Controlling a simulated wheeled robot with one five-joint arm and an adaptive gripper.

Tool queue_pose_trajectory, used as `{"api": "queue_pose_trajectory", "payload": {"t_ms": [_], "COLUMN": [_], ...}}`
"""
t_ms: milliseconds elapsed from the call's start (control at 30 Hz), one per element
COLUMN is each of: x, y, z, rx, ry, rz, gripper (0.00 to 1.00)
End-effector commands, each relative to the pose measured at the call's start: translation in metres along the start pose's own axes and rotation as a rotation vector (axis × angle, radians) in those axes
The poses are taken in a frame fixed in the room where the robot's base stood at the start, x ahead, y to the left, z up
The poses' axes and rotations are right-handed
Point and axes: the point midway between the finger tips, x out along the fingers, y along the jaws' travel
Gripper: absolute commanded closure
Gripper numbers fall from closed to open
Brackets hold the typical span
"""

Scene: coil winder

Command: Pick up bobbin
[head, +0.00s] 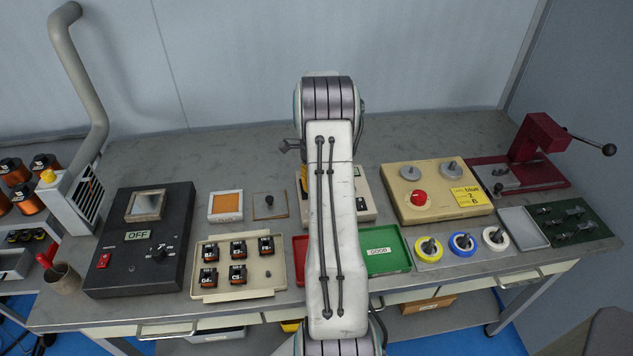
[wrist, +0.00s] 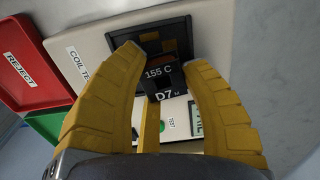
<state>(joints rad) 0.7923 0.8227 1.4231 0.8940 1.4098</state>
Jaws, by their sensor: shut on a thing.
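In the wrist view my gripper (wrist: 162,66) has its two yellow fingers shut on a black bobbin (wrist: 163,84) marked "155 C" and "D7". The bobbin is at a dark square area of the coil tester (wrist: 88,30); I cannot tell whether it rests there or is held just above. In the head view my arm hides the gripper and the held bobbin. Several other black bobbins (head: 238,249) with orange tops stand in a cream tray (head: 222,292) left of my arm.
A green GOOD tray (head: 385,262) and a red REJECT tray (wrist: 22,62) flank my arm. A black control box (head: 122,268) stands left. A beige winder (head: 440,206), wire spools (head: 462,243) and a dark red press (head: 530,150) stand right. The bench's back strip is clear.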

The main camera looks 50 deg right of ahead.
Motion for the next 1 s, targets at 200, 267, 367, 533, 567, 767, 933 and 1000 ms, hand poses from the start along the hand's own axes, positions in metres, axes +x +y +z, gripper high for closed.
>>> {"api": "queue_pose_trajectory", "payload": {"t_ms": [200, 267, 367, 533, 567, 767, 933, 1000], "x": [-0.007, -0.013, -0.025, -0.048, -0.051, -0.074, -0.089, -0.095], "y": [0.0, 0.0, 0.0, 0.009, 0.013, 0.034, 0.049, 0.054], "z": [0.0, 0.0, 0.0, -0.013, -0.018, -0.048, -0.069, -0.075], "rx": [0.0, 0.0, 0.0, 0.005, 0.005, 0.004, 0.004, 0.003], "ry": [0.0, 0.0, 0.0, 0.0, 0.0, 0.001, 0.001, 0.0], "rz": [0.001, 0.0, -0.002, -0.001, -0.001, -0.002, -0.001, 0.0], "gripper": [0.93, 0.93, 0.93, 0.93, 0.93, 0.93, 0.93, 0.93]}}
